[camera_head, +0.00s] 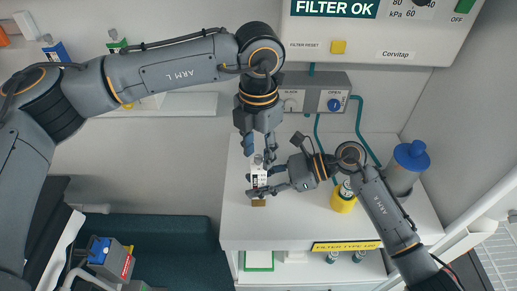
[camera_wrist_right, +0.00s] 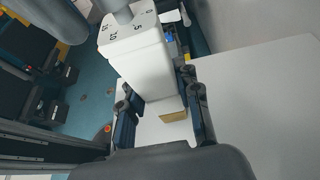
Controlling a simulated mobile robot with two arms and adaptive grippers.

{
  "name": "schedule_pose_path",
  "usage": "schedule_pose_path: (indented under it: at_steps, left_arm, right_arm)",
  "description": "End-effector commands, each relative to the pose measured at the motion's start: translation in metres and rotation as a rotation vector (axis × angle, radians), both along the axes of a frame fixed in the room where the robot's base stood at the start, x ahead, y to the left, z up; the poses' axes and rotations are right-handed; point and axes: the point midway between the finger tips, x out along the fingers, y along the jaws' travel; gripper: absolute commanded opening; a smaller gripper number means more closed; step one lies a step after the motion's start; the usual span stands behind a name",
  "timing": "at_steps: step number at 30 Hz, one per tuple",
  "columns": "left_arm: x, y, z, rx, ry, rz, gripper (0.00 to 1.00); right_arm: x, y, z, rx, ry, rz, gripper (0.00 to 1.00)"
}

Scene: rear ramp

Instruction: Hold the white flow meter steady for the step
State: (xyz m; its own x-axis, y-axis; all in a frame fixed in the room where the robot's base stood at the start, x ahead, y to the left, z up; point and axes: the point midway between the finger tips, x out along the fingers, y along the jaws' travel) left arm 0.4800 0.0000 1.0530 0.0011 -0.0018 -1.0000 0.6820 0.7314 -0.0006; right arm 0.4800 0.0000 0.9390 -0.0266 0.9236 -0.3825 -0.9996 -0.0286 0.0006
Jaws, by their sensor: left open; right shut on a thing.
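The white flow meter (camera_head: 259,178) stands upright over the white worktop (camera_head: 300,225), with dark markings on its front. In the right wrist view the flow meter (camera_wrist_right: 135,65) is a white block with a numbered scale on top and a brass-coloured foot (camera_wrist_right: 173,117). My right gripper (camera_head: 254,187) is shut on it from the side, a finger on each side of the body (camera_wrist_right: 155,88). My left gripper (camera_head: 260,153) is open, pointing down just above the flow meter's top. Whether its fingers touch the top, I cannot tell.
A yellow canister (camera_head: 343,200) and a blue-lidded container (camera_head: 404,168) stand on the right of the worktop. A grey valve box (camera_head: 312,95) with teal hoses is on the wall behind. A grey toolbox (camera_head: 103,258) lies at lower left.

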Motion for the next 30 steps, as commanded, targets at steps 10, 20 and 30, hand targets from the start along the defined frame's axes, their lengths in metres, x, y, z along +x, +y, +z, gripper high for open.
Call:
schedule_pose_path:
  at_steps: [10,20,30]
  left_arm:
    - [0.001,0.0,0.036,-0.002,-0.004,0.0,0.4]
    - [0.001,0.0,0.102,-0.001,-0.002,0.001,0.4]
    - [0.0,0.0,0.12,0.001,0.001,-0.001,0.4]
  right_arm:
    - [0.0,0.0,0.001,0.001,0.0,-0.001,0.0]
    - [0.0,0.0,0.0,0.001,0.0,-0.001,0.0]
    - [0.0,0.0,0.0,0.001,0.0,-0.001,0.0]
